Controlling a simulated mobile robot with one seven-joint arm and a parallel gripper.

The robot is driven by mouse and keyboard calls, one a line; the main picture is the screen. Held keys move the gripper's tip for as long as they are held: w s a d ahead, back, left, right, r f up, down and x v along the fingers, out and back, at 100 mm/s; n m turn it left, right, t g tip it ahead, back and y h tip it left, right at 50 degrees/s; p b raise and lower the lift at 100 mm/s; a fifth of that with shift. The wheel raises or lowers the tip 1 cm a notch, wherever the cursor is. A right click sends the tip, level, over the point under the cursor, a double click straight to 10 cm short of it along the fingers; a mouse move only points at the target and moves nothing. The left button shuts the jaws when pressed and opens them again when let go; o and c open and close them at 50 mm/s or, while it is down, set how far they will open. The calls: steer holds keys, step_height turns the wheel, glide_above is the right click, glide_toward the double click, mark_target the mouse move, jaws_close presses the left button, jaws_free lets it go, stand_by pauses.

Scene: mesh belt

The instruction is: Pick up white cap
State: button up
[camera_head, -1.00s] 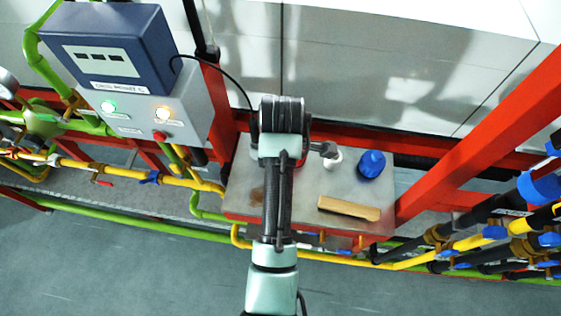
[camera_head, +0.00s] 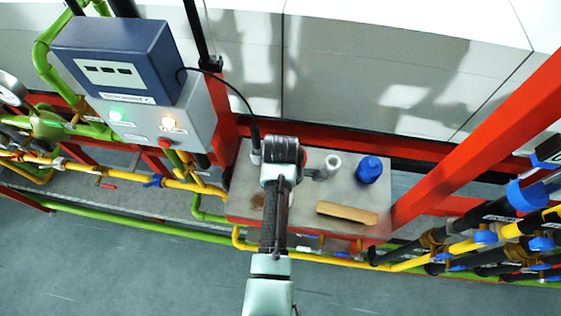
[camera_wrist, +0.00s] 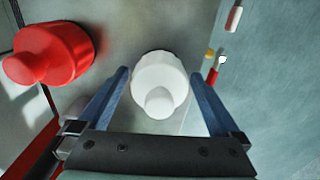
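In the wrist view a white cap (camera_wrist: 160,84), a wide round body with a narrower knob, sits between the two blue fingers of my gripper (camera_wrist: 160,76). The fingers are open, one on each side, with a visible gap on the left; contact on the right is unclear.
A red cap (camera_wrist: 52,52) stands to the left in the wrist view. On the table top (camera_head: 308,192) in the head view are a blue cap (camera_head: 370,168) and a wooden block (camera_head: 347,213). A red frame beam (camera_head: 480,140) rises at right; a control box (camera_head: 118,62) is at left.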

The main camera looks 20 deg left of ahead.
steer(key=c, duration=1.2)
steer(key=shift+c, duration=0.2)
